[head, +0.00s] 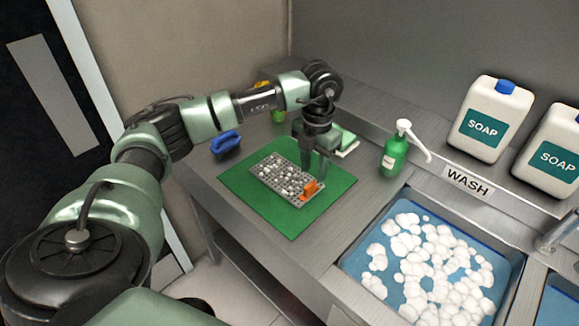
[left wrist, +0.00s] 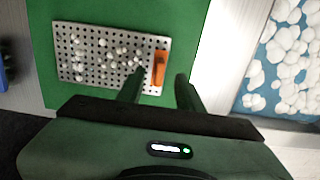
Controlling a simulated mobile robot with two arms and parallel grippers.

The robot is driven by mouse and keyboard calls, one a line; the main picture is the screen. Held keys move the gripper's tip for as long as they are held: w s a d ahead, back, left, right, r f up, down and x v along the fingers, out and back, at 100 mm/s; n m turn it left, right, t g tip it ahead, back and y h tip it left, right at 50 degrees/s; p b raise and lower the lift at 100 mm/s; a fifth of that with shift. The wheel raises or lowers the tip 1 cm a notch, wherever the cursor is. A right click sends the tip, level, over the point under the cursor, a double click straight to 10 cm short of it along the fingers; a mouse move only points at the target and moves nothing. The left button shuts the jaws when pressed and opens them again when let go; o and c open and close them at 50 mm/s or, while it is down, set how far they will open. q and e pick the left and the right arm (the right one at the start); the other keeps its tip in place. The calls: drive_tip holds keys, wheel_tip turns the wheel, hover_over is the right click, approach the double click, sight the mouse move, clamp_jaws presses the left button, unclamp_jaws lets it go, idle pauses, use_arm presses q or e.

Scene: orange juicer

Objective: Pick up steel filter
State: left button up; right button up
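The steel filter (head: 274,176) is a flat grey perforated plate with white bits on it and an orange handle (head: 309,190) at its right end. It lies on a green mat (head: 290,223). In the left wrist view the filter (left wrist: 90,68) and its orange handle (left wrist: 159,68) show beyond my fingers. My left gripper (head: 316,176) points down over the mat by the handle end. In the left wrist view its two fingers (left wrist: 160,84) are apart with a gap between them, near the handle. I cannot tell its exact height. My right gripper is in neither view.
A sink (head: 430,262) with blue water and white foam is at right, beside a WASH label (head: 468,181). A green pump bottle (head: 393,156) and white soap jugs (head: 486,118) stand behind. A blue brush-like object (head: 225,142) lies left of the mat.

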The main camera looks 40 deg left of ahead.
sight(312, 183)
use_arm(q)
drive_tip(key=shift+s+f+p, duration=0.15)
drive_tip(key=shift+f+p, duration=0.25)
drive_tip(key=shift+f, duration=0.15)
drive_tip(key=shift+s+f+p, duration=0.15)
drive_tip(key=shift+f+p, duration=0.25)
drive_tip(key=shift+f, duration=0.15)
wheel_tip(312, 183, down, 3)
drive_tip(key=shift+w+r, duration=0.1)
drive_tip(key=shift+w, duration=0.05)
clamp_jaws()
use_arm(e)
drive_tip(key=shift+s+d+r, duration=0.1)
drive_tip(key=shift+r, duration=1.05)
